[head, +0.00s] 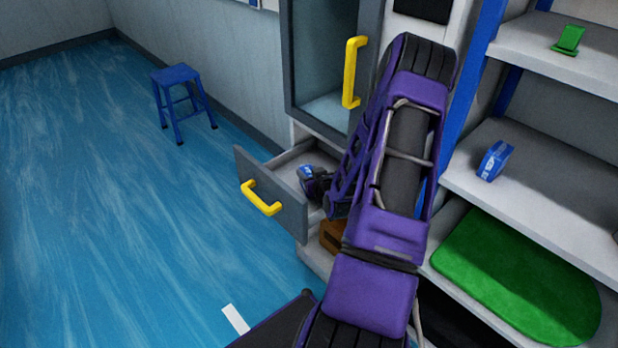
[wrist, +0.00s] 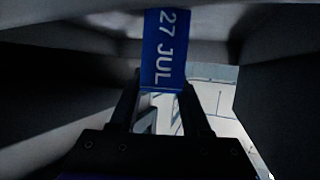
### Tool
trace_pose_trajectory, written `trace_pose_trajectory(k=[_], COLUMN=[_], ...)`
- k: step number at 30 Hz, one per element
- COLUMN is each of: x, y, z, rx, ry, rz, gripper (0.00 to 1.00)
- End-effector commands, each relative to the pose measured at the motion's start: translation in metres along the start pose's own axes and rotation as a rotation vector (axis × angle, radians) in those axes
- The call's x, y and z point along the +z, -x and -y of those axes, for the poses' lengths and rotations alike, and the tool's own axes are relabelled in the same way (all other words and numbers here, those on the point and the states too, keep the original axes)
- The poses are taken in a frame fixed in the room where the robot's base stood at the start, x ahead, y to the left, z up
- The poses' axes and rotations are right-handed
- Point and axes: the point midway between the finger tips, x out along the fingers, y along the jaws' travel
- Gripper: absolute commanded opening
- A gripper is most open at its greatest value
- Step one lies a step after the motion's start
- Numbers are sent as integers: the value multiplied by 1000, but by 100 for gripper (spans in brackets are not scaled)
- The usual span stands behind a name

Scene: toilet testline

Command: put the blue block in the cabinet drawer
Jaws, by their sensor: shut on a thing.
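The blue block (wrist: 165,35) shows in the wrist view with white "27 JUL" lettering, at the ends of my two dark fingers. My gripper (wrist: 161,88) is shut on it. Grey walls surround the block there. In the head view the cabinet drawer (head: 276,202) is pulled out, with a grey front and a yellow handle (head: 261,198). My gripper (head: 313,184) is down inside the drawer opening, with a patch of blue at its end. My purple arm hides the drawer's right side. I cannot tell whether the block touches the drawer floor.
Above the drawer is a glass-fronted cabinet door (head: 323,60) with a yellow handle. Shelves at right hold a blue-and-white item (head: 494,160), a green item (head: 568,40) and a green mat (head: 515,275). A blue stool (head: 181,100) stands at left. The blue floor (head: 110,220) is mostly clear.

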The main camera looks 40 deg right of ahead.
Motion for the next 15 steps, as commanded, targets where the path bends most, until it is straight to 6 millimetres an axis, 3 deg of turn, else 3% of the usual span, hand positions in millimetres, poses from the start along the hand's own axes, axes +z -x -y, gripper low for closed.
trace_pose_trajectory(k=[3, 15], x=[11, 16], y=[-5, -7], z=[0, 0], rx=[0, 0], ry=[-1, 1], rz=[-2, -2], gripper=[0, 0])
